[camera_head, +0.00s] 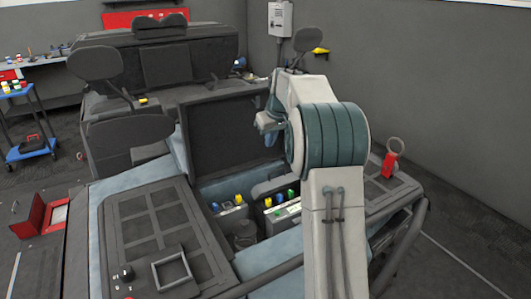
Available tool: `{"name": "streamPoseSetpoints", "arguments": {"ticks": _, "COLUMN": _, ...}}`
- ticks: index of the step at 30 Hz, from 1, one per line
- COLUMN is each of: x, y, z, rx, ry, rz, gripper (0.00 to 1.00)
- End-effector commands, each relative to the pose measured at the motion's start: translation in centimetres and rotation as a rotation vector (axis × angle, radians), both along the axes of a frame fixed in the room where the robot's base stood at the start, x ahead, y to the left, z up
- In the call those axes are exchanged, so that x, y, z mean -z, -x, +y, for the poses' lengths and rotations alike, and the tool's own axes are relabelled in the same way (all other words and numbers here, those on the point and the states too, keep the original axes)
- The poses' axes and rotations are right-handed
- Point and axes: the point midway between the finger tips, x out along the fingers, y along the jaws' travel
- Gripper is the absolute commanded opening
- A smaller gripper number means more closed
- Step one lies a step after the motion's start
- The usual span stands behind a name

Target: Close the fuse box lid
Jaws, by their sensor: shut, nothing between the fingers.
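The fuse box lid appears to be the large dark panel (222,140) that stands raised, close to upright, behind an open bay in the middle of the vehicle. My gripper (265,124) is at the lid's right edge, shut and empty. My arm rises from the bottom right and hides the right part of the bay. I cannot tell whether my gripper touches the lid.
A dark ribbed cover (160,232) lies left of the bay, with a square frame (172,270) on it. A red tagged item (389,165) stands on the right cover. A tubular bar runs along the front. Seats and a wall stand behind.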

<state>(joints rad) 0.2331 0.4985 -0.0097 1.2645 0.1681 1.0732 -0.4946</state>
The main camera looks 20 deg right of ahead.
Motion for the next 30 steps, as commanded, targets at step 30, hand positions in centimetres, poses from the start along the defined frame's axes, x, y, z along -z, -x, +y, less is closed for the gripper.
{"name": "streamPoseSetpoints", "arguments": {"ticks": 30, "x": 9.4, "y": 0.3, "z": -0.1, "rx": 0.0, "ry": 0.001, "rz": 0.0, "gripper": 0.0}}
